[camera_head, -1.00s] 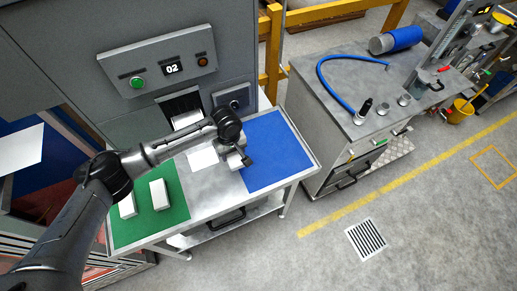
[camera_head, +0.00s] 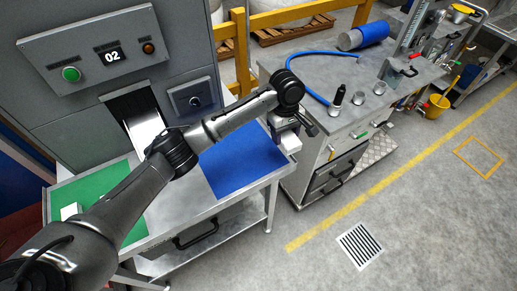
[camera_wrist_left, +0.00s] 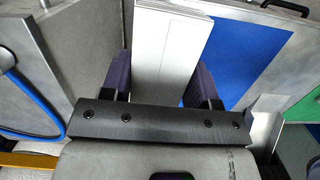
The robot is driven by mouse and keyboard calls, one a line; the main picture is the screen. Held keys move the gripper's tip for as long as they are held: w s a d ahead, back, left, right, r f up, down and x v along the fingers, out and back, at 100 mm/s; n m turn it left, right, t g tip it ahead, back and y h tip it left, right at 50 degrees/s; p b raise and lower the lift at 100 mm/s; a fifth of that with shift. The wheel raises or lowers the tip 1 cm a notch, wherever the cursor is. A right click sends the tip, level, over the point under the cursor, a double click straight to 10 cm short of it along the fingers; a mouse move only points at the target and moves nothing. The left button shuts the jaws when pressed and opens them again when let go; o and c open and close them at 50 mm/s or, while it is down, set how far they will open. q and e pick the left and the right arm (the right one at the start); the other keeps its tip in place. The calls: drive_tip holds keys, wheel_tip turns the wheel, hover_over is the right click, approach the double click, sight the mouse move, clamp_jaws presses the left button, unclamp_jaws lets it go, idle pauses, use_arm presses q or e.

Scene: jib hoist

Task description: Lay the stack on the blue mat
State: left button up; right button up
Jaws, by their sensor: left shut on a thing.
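My left gripper (camera_head: 290,128) is shut on a white stack (camera_head: 291,143), held above the right end of the table. In the left wrist view the stack (camera_wrist_left: 168,50) is a long white block with a thin line along it, between the two dark fingers (camera_wrist_left: 160,90). The blue mat (camera_head: 235,165) lies flat on the table, below and to the left of the stack in the head view. In the wrist view the mat (camera_wrist_left: 250,60) shows to the right of the stack. My left arm hides part of the table. My right gripper is out of view.
A green mat (camera_head: 100,183) with a white block (camera_head: 70,211) lies at the table's left. The grey machine (camera_head: 110,55) with a chute (camera_head: 143,125) stands behind. A grey workbench (camera_head: 330,75) with a blue hose (camera_head: 300,82) stands close on the right.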

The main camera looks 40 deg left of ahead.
use_arm(q)
drive_tip(key=b, duration=0.3)
hover_over(252, 145)
drive_tip(key=shift+n, duration=0.4)
drive_tip(key=f, duration=0.7)
drive_tip(key=shift+a, duration=0.25)
drive_tip(key=shift+f+b, duration=0.4)
drive_tip(key=shift+f, duration=1.65)
drive_tip(key=o, duration=0.9)
drive_tip(key=shift+f, duration=0.1)
drive_tip(key=shift+o, duration=0.2)
